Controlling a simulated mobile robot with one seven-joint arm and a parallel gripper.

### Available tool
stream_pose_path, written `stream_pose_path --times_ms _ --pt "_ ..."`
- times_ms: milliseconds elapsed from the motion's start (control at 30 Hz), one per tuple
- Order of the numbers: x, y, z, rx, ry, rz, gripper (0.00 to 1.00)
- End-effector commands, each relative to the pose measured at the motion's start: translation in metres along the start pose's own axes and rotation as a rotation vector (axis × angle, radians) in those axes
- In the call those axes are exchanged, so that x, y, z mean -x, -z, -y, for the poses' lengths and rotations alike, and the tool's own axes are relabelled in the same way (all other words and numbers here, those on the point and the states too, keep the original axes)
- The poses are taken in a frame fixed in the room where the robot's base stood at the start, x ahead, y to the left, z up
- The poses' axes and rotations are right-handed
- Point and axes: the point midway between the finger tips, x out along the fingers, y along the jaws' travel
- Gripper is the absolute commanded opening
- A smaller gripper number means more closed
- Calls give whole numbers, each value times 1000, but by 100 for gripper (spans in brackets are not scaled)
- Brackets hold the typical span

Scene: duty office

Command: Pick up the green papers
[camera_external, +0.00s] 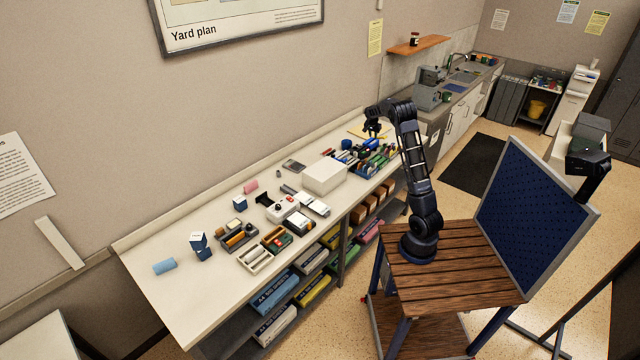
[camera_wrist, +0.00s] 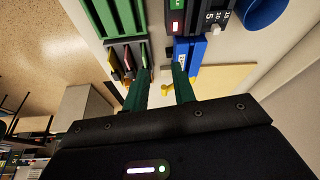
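My gripper (camera_external: 373,130) hangs over the far right part of the long white table. In the wrist view its two dark green fingers stand apart (camera_wrist: 160,84), with no papers seen held between them. A grey holder (camera_wrist: 122,60) lies by the left finger, with thin upright pieces in it, one a narrow green strip (camera_wrist: 143,54). I cannot tell whether this strip is the green papers. A larger green slotted tray (camera_wrist: 115,17) is above the holder. Green items (camera_external: 376,161) also show below my gripper in the outside view, too small to name.
A blue box (camera_wrist: 187,52) is close by the right finger, and a small yellow thing (camera_wrist: 168,90) shows between the fingers. A blue round container (camera_wrist: 262,12) is at upper right. A white box (camera_external: 324,177) stands left of the cluster. The table's left end is mostly clear.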

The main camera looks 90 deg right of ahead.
Motion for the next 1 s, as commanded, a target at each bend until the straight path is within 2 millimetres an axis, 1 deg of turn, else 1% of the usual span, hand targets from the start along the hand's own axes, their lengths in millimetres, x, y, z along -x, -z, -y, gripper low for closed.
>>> stream_pose_path --times_ms 33,100,200,300,467,700,800,1000 --pt "-18 18 -10 -36 -22 -9 26" --pt "-35 37 -21 -76 -42 -20 26" --pt "-51 56 -33 -117 -63 -32 26" --pt "-60 65 -40 -137 -73 -37 26" --pt "-71 67 -42 -141 -76 -38 26" --pt "-104 68 -45 -141 -76 -38 26" --pt "-113 68 -45 -141 -75 -38 26" --pt "-124 68 -47 -141 -75 -38 26"
